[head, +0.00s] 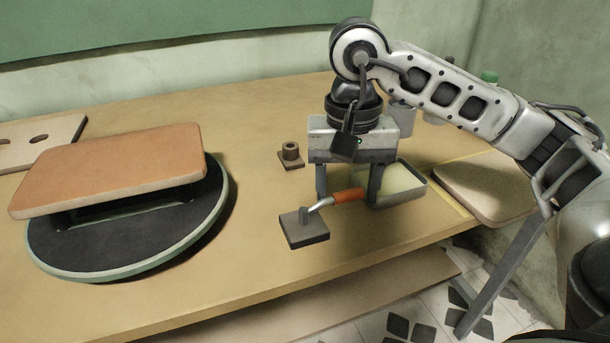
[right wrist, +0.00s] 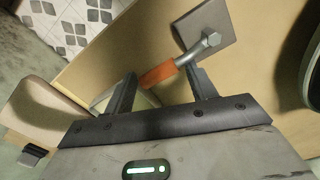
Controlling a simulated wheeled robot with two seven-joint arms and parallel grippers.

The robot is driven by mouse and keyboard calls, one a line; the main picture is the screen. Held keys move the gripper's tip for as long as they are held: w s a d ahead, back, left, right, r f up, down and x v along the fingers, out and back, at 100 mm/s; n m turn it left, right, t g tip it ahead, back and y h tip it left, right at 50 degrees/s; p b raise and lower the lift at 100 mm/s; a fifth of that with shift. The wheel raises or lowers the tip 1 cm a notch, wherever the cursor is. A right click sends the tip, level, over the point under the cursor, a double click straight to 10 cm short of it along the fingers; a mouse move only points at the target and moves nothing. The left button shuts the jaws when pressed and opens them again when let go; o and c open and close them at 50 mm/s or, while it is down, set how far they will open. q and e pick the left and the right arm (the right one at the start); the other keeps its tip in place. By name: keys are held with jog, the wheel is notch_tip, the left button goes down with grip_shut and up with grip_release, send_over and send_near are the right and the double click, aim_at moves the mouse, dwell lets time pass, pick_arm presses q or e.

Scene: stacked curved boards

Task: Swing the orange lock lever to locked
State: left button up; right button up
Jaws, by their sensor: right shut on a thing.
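The orange lock lever (head: 349,195) has an orange grip and a bent grey metal arm. The arm runs left to a post on a dark square plate (head: 304,230) near the table's front. My right gripper (head: 346,201) points down with one finger toward each end of the orange grip and is shut on the lever. In the right wrist view, the orange grip (right wrist: 158,73) lies between the two fingers (right wrist: 163,75), with the metal arm running to the bolt on the plate (right wrist: 213,25). My left gripper is not in view.
A round dark turntable (head: 110,250) with an orange-brown board (head: 110,170) stands left. A small post on a base (head: 291,156) is behind the lever. A shallow tray (head: 415,190) and a tan board (head: 485,187) lie right. Bare table lies between turntable and lever.

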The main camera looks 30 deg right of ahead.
jog(key=r, duration=0.1)
jog(key=a+r+p, duration=0.1)
jog(key=r, duration=0.1)
jog(key=r+p, duration=0.1)
jog(key=r, duration=0.1)
jog(key=shift+s+a+r, duration=0.15)
jog(key=shift+a, duration=0.1)
jog(key=shift+d+r+p, duration=0.3)
jog(key=shift+r+p, duration=0.5)
jog(key=shift+p, duration=0.1)
jog(key=shift+f, duration=0.1)
